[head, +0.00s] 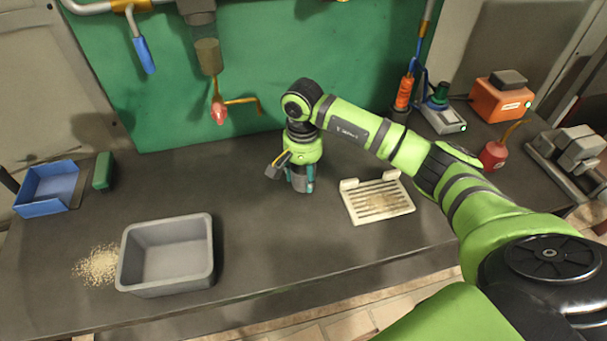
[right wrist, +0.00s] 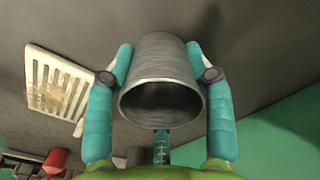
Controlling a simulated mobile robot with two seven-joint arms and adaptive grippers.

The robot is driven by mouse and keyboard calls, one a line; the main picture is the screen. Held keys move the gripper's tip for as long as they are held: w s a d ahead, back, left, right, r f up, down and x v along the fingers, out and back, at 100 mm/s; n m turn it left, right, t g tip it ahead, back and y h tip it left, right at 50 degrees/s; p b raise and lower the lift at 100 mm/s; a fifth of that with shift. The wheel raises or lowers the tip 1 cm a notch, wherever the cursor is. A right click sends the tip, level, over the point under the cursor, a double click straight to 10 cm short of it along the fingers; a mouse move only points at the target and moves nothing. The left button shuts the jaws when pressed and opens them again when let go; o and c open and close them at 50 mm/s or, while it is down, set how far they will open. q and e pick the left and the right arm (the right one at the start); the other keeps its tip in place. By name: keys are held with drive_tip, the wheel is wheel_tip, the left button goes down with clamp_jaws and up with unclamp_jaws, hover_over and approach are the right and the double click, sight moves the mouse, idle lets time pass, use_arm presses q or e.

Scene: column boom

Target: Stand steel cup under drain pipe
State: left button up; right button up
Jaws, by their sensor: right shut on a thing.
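My right gripper (head: 300,183) points down over the middle of the table. Its teal fingers are shut on the steel cup (right wrist: 162,75), on both sides of its wall. In the right wrist view the cup's open mouth faces the camera. In the head view the gripper mostly hides the cup, and I cannot tell whether its base touches the table. A vertical pipe with a brownish see-through section (head: 208,57), probably the drain pipe, hangs before the green panel, left of the gripper. A red tip (head: 219,113) and an orange lever show at its lower end. My left gripper is not in view.
A white slotted tray (head: 352,205) lies right of the gripper. A grey bin (head: 208,262) stands at front left, beside spilled grains (head: 97,265). A blue bin (head: 45,190) is at far left. Bottles and an orange box (head: 497,102) stand back right. The table below the pipe is clear.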

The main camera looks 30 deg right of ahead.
drive_tip(key=shift+f, duration=1.05)
drive_tip(key=o, duration=1.2)
drive_tip(key=shift+r, duration=0.1)
